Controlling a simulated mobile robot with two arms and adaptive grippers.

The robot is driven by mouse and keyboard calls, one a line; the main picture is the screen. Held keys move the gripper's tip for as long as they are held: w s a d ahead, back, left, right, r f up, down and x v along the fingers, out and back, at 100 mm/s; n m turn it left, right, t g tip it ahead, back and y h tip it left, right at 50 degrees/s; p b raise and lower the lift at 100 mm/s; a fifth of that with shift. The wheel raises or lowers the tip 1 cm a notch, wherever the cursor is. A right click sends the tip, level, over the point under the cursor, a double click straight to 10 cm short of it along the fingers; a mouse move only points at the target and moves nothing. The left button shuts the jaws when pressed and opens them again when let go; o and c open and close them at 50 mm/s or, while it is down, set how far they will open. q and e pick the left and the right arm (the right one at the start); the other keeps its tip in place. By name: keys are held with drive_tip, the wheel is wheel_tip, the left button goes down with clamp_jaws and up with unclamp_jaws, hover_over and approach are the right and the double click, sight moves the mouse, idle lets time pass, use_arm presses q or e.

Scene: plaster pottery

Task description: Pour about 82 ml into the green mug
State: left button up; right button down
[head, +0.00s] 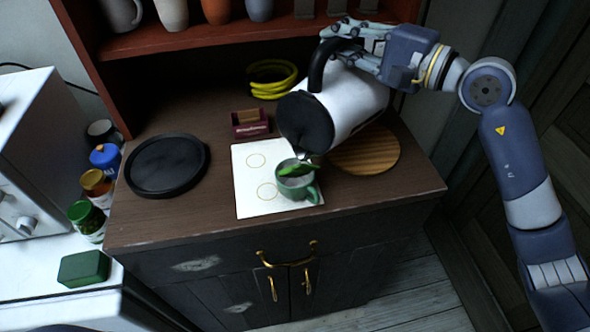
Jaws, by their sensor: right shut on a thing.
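The green mug (299,189) stands upright on a white sheet with ring outlines (250,205), at the sheet's right side. Its inside looks dark, and I cannot tell how much liquid is in it. A white kettle with a black lid and black handle (352,103) is tilted down to the left, its spout close above the mug's rim. A small green piece shows at the mug's rim. I cannot make out a stream. My right gripper (345,40) is shut on the kettle's handle. My left gripper is not in view.
A round wooden board (372,153) lies right of the mug. A black round tray (166,166) lies at the left. A small dark red box (250,123) and a yellow coil (270,78) are behind. Jars (86,217) stand beyond the left edge. A shelf with cups is above.

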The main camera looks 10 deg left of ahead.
drive_tip(key=shift+s+a+r, duration=0.1)
drive_tip(key=shift+s+r, duration=0.15)
drive_tip(key=shift+r, duration=0.15)
idle(0.8)
drive_tip(key=w+d+m, duration=0.1)
drive_tip(key=w+d+f+p, duration=0.1)
drive_tip(key=w, duration=0.1)
drive_tip(key=w+d+m, duration=0.1)
drive_tip(key=w, duration=0.1)
drive_tip(key=shift+w+d+f+m, duration=0.1)
drive_tip(key=shift+w+f+m, duration=0.1)
drive_tip(key=shift+f+m, duration=0.15)
drive_tip(key=shift+w+d+m, duration=0.4)
drive_tip(key=shift+w+m, duration=0.25)
idle(1.1)
